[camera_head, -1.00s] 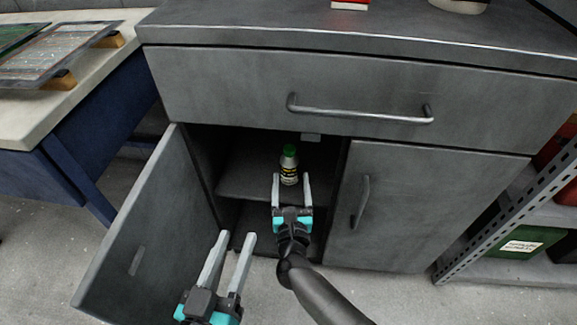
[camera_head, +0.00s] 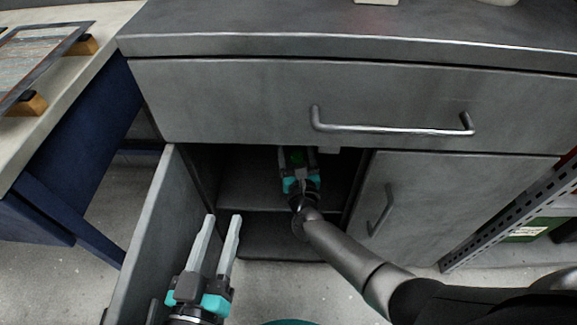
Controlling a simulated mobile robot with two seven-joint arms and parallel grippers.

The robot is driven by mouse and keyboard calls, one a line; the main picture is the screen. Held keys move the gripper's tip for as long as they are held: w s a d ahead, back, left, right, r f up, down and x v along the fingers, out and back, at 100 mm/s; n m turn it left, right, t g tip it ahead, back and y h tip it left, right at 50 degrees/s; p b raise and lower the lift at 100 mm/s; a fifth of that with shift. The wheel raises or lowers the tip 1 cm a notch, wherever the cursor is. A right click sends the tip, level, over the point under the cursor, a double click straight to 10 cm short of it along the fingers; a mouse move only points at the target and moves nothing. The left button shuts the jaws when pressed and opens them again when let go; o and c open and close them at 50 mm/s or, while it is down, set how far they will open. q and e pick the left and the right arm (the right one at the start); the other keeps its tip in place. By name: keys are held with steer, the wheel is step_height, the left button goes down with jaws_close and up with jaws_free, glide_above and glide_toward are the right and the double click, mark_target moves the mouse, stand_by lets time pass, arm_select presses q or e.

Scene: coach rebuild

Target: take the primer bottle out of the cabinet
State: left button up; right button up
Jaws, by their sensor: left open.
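The primer bottle stands in the open left compartment of the grey cabinet (camera_head: 220,105). Only its green cap (camera_head: 297,157) shows now; the body is hidden behind my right gripper. My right gripper (camera_head: 297,160) reaches into the compartment, its fingers on either side of the bottle. Whether they press on it cannot be told. My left gripper (camera_head: 222,222) is open and empty, in front of the cabinet beside the open left door (camera_head: 150,235).
The drawer (camera_head: 350,100) above and the right door (camera_head: 425,205) are shut. A workbench (camera_head: 75,90) stands at the left and a metal shelf rack (camera_head: 515,220) at the right. The compartment shelf lies under my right gripper.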

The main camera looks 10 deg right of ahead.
steer(key=shift+s, duration=0.1)
jaws_close()
stand_by(0.5)
steer(key=shift+r, duration=0.1)
stand_by(0.7)
